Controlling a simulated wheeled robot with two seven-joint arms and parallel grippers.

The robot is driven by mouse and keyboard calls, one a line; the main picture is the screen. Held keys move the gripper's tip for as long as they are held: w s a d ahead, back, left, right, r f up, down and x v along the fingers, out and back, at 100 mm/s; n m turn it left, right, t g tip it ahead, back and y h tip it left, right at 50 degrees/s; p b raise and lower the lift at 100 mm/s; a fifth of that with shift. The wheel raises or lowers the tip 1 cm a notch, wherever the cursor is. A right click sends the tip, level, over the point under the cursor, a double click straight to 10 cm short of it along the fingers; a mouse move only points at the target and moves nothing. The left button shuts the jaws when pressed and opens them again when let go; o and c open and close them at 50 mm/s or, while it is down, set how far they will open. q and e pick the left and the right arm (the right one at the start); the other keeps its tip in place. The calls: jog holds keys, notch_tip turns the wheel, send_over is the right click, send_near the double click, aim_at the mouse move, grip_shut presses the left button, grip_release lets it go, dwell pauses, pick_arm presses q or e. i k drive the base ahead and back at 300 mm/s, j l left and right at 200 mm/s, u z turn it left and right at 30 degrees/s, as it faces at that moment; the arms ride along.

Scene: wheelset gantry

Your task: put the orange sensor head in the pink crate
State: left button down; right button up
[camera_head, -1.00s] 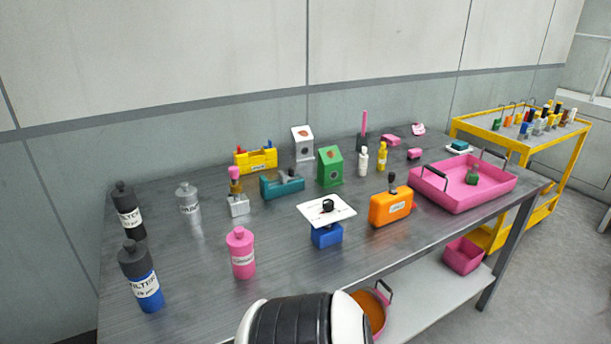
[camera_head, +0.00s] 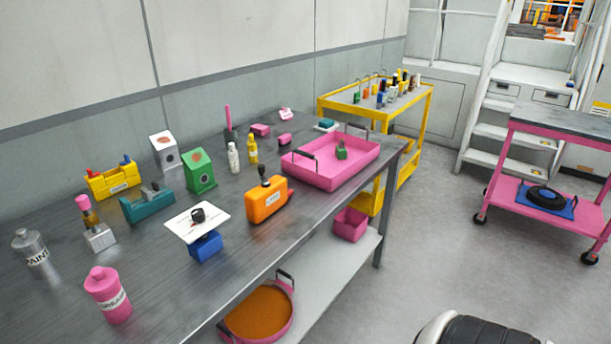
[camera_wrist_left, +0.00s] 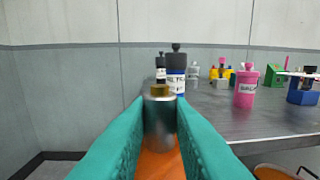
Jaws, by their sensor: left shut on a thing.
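The pink crate (camera_head: 308,177), wide and shallow with dark handles, stands at the right end of the workbench in the head view. A small green object (camera_head: 341,151) lies in it. The held sensor head is outside the head view, away from the crate. My right gripper is in neither view.
An orange case (camera_head: 266,203), a white plate on a blue block (camera_head: 205,247) and several bottles stand on the workbench (camera_head: 160,290). A smaller pink bin (camera_head: 350,225) is on the lower shelf. A yellow cart (camera_head: 376,112) stands behind; floor at right is open before a pink trolley (camera_head: 540,212).

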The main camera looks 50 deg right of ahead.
aim_at(322, 169)
jog(key=z, duration=2)
